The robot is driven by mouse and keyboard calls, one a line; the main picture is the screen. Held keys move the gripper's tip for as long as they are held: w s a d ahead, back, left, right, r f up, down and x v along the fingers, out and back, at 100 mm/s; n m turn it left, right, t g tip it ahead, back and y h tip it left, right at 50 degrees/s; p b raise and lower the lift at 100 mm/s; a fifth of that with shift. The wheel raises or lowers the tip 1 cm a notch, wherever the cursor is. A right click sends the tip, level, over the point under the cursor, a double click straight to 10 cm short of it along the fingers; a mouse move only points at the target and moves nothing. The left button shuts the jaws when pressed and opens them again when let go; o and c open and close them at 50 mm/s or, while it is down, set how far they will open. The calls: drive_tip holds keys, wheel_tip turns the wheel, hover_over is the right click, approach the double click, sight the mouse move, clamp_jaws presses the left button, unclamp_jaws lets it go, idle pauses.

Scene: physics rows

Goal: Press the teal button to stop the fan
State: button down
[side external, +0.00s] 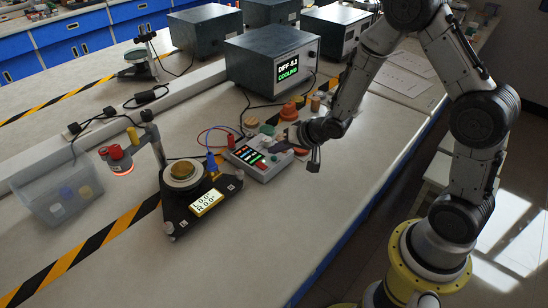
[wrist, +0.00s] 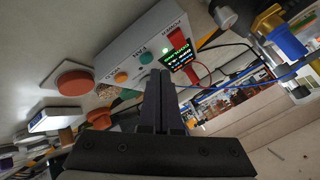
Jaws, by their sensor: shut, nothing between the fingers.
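A grey-white control box (side external: 258,160) with a lit display and small buttons stands on the bench in the side view. In the wrist view its panel (wrist: 150,38) shows an orange button (wrist: 121,77) and a small teal-green button (wrist: 146,57) near a label that seems to read FAN. My gripper (wrist: 160,74) is shut and empty, its fingertips close to the panel beside the teal-green button. Contact cannot be told. In the side view my gripper (side external: 284,143) is at the box's upper right end and hides part of it. I cannot make out a fan.
A large orange button (wrist: 73,79) on a pale base stands beside the box. A grey unit (side external: 270,62) with a screen reading DIFF -5.1 COOLING stands behind. A black triangular stand (side external: 180,212) is to the left, near a clear bin (side external: 55,190).

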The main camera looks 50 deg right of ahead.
drive_tip(key=shift+r, duration=2.55)
drive_tip(key=s+a+r+n+t+h, duration=0.1)
drive_tip(key=s+r, duration=0.2)
drive_tip(key=r, duration=0.7)
drive_tip(key=s+r+t, duration=0.2)
drive_tip(key=s+r, duration=0.2)
drive_tip(key=r, duration=0.6)
drive_tip(key=s+f+n+g, duration=0.2)
drive_tip(key=s+n+g, duration=0.1)
drive_tip(key=s, duration=0.7)
drive_tip(key=s+a+f+n+g, duration=0.1)
drive_tip(key=s+f+n+g, duration=0.2)
drive_tip(key=s, duration=0.8)
drive_tip(key=shift+s+a+n+g, duration=0.3)
drive_tip(key=shift+n, duration=0.1)
